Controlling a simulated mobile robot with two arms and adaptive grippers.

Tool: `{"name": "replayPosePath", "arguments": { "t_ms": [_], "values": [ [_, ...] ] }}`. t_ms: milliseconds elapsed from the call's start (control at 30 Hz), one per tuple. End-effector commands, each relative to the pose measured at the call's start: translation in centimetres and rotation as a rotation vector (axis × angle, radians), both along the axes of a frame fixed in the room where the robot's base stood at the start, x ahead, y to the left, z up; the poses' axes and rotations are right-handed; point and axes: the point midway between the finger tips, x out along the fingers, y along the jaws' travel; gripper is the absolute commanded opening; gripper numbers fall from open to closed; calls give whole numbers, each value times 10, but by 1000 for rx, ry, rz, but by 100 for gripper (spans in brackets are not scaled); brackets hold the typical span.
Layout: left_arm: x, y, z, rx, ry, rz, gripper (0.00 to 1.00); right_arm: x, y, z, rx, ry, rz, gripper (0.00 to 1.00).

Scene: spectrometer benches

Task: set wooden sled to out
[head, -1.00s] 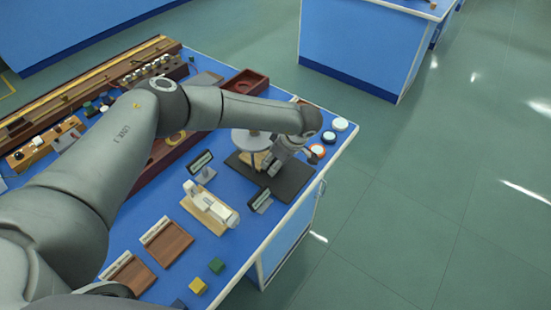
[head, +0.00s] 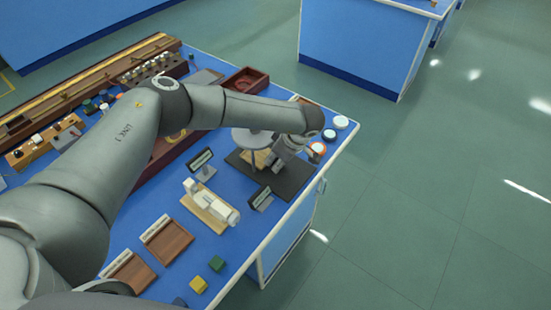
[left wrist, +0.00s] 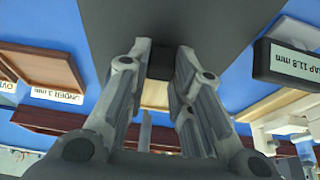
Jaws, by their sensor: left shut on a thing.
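The wooden sled (head: 262,158) is a pale wood piece on a dark base plate (head: 298,184), below a grey round disc (head: 249,138) on the blue bench. My left gripper (head: 277,160) reaches down at the sled's right side, over the plate. In the left wrist view, my left gripper (left wrist: 160,62) is shut on a small dark block between its fingertips. The pale wood of the sled (left wrist: 155,95) shows just behind that block. The join between block and sled is hidden by the fingers. My right gripper is not in view.
A small dark sign (head: 261,199) stands at the plate's front; in the wrist view it reads GAP 11.8 mm (left wrist: 292,62). A white instrument on a wooden base (head: 207,214), wooden trays (head: 167,241) and small cubes (head: 216,264) stand nearer. Round white-topped pieces (head: 340,122) stand at the right corner.

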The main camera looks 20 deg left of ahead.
Motion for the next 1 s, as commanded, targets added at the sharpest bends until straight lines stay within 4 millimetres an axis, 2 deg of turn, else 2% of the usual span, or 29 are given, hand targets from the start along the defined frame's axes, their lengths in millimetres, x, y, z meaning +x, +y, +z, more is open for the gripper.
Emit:
{"name": "replayPosePath", "arguments": {
  "t_ms": [33, 200, 300, 500, 800, 833, 1000],
  "values": [
    [-4, -16, -3, -8, 1, -9, 0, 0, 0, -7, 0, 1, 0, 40],
    [-21, -61, -7, -12, 3, -12, 0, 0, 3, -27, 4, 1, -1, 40],
    [-28, -80, -5, -10, 1, -10, 0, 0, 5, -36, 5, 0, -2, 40],
    [-35, -97, -2, -7, 1, -5, 0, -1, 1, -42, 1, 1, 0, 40],
    [-37, -100, 0, -10, 4, -5, 0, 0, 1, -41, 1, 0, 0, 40],
    [-37, -100, 0, -11, 4, -5, 24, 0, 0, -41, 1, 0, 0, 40],
    [-36, -99, 0, -8, 3, -5, 43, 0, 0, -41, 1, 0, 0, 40]
  ]
}}
